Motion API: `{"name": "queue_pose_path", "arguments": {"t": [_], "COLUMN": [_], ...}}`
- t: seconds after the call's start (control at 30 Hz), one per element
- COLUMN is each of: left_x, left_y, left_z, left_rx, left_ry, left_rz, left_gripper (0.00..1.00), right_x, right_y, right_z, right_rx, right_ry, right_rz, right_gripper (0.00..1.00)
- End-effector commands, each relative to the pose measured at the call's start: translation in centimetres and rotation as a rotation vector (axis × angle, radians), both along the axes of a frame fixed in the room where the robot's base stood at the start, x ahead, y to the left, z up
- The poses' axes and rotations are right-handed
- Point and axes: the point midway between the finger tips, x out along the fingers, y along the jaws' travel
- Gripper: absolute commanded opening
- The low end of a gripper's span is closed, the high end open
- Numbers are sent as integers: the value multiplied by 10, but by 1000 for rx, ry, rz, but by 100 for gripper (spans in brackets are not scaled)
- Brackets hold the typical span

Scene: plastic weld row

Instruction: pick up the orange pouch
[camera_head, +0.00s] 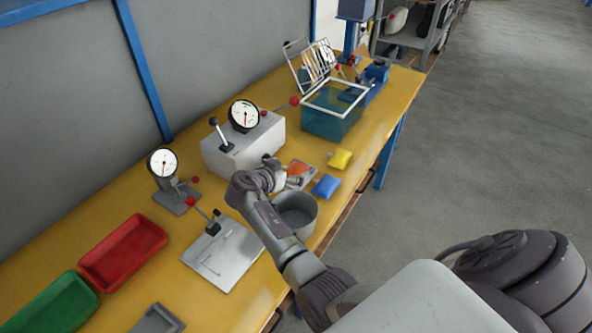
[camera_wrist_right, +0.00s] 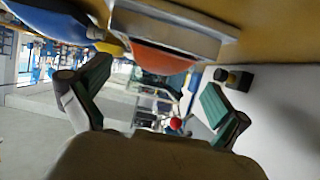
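The orange pouch (camera_head: 299,168) lies on a small grey plate (camera_head: 312,172) near the front edge of the yellow table. My right gripper (camera_head: 290,181) is beside it, partly covering the plate from the head camera. In the right wrist view, the orange pouch (camera_wrist_right: 163,60) shows at the top, on the grey plate (camera_wrist_right: 165,35). The two green-padded fingers of my right gripper (camera_wrist_right: 158,103) are spread wide, with nothing between them. The pouch is beyond the fingers and appears untouched. My left gripper is not in view.
A blue pouch (camera_head: 326,187) and a yellow pouch (camera_head: 340,160) lie close by. A grey round pot (camera_head: 302,222) stands beside my right arm. A grey box with a gauge (camera_head: 232,152) is behind the gripper. A teal tank (camera_head: 330,122) stands farther along the table (camera_head: 375,140).

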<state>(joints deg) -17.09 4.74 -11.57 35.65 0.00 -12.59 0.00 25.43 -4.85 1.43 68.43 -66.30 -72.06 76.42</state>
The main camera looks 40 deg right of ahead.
Motion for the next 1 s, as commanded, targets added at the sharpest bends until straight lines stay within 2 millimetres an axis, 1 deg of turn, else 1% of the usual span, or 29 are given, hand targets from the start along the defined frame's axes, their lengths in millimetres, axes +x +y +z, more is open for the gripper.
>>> {"name": "queue_pose_path", "arguments": {"t": [0.03,0.1,0.17,0.2,0.27,0.3,0.4,0.57,0.67,0.77,0.87,1.0], "left_x": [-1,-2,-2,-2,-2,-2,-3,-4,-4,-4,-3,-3], "left_y": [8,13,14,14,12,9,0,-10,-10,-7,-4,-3], "left_z": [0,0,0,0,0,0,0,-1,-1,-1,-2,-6], "left_rx": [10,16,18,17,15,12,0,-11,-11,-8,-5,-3], "left_ry": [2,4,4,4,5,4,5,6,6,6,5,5], "left_rz": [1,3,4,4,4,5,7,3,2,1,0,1], "left_gripper": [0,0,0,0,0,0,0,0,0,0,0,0], "right_x": [0,0,0,0,0,0,1,1,2,2,3,3], "right_y": [0,0,-1,-1,-1,0,0,0,1,1,1,1], "right_z": [0,0,0,0,0,0,0,1,1,6,19,47], "right_rx": [0,0,0,0,0,0,0,0,1,1,1,1], "right_ry": [0,0,0,0,0,0,-1,-3,-4,-7,-13,-14], "right_rz": [0,0,0,0,0,0,2,4,5,5,6,5], "right_gripper": [93,82,72,65,55,48,33,33,33,33,33,33]}}
